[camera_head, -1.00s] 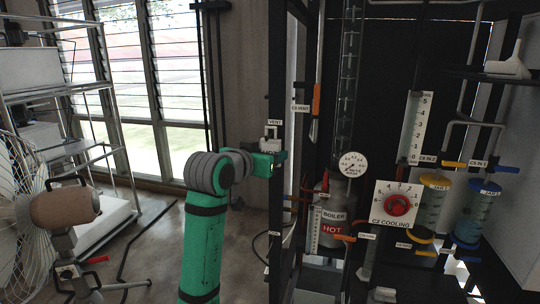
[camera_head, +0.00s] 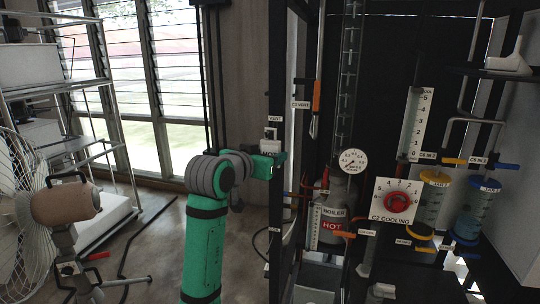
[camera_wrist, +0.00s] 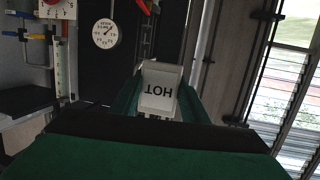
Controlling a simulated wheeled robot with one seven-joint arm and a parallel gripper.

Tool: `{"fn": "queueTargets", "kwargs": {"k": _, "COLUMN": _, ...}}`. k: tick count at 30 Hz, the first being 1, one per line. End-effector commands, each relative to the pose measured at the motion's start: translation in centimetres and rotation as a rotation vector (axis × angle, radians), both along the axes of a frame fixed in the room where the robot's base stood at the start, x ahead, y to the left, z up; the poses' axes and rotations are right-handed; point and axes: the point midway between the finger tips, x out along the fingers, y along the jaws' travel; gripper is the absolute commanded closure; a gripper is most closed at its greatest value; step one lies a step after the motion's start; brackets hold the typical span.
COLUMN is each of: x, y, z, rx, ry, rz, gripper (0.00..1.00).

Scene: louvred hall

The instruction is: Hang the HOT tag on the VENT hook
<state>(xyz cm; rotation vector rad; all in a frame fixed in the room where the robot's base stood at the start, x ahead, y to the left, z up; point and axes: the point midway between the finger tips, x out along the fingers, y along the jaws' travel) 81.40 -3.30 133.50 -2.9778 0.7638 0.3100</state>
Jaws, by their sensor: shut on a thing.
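The white HOT tag (camera_wrist: 158,92) is held between my gripper's green fingers (camera_wrist: 159,106) in the wrist view, its lettering upside down there. In the head view the tag (camera_head: 269,152) shows just above my gripper (camera_head: 275,163), partly hidden by it. My gripper is shut on the tag's lower part. The VENT label (camera_head: 275,118) is on the dark frame post, just above the tag. A pale loop or hook shape shows between label and tag. The hook itself is too small to make out, and I cannot tell whether the tag touches it.
The dark rack post (camera_head: 277,215) stands beside my gripper. To its right are the boiler (camera_head: 338,194), a round gauge (camera_head: 353,161) and the C2 COOLING dial panel (camera_head: 397,201). A fan (camera_head: 20,215) and shelving stand at left. Floor between is mostly open.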

Motion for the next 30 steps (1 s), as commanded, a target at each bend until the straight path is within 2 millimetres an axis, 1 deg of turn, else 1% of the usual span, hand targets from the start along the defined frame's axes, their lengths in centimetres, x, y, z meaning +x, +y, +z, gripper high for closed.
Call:
{"fn": "queueTargets", "kwargs": {"k": 7, "x": 0.0, "y": 0.0, "z": 0.0, "rx": 0.0, "ry": 0.0, "rz": 0.0, "gripper": 1.0}}
{"fn": "queueTargets", "kwargs": {"k": 8, "x": 0.0, "y": 0.0, "z": 0.0, "rx": 0.0, "ry": 0.0, "rz": 0.0, "gripper": 0.57}}
{"fn": "queueTargets", "kwargs": {"k": 9, "x": 0.0, "y": 0.0, "z": 0.0, "rx": 0.0, "ry": 0.0, "rz": 0.0, "gripper": 0.47}}
{"fn": "queueTargets", "kwargs": {"k": 10, "x": 0.0, "y": 0.0, "z": 0.0, "rx": 0.0, "ry": 0.0, "rz": 0.0, "gripper": 0.4}}
{"fn": "queueTargets", "kwargs": {"k": 11, "x": 0.0, "y": 0.0, "z": 0.0, "rx": 0.0, "ry": 0.0, "rz": 0.0, "gripper": 0.37}}
{"fn": "queueTargets", "kwargs": {"k": 20, "x": -0.1, "y": 0.1, "z": 0.0, "rx": 0.0, "ry": 0.0, "rz": 0.0, "gripper": 0.37}}
{"fn": "queueTargets", "kwargs": {"k": 23, "x": -0.8, "y": 0.4, "z": 0.1, "rx": -0.001, "ry": 0.0, "rz": 0.0, "gripper": 0.37}}
{"fn": "queueTargets", "kwargs": {"k": 30, "x": -3.1, "y": 1.4, "z": 0.3, "rx": 0.0, "ry": -0.001, "rz": 0.001, "gripper": 0.37}}
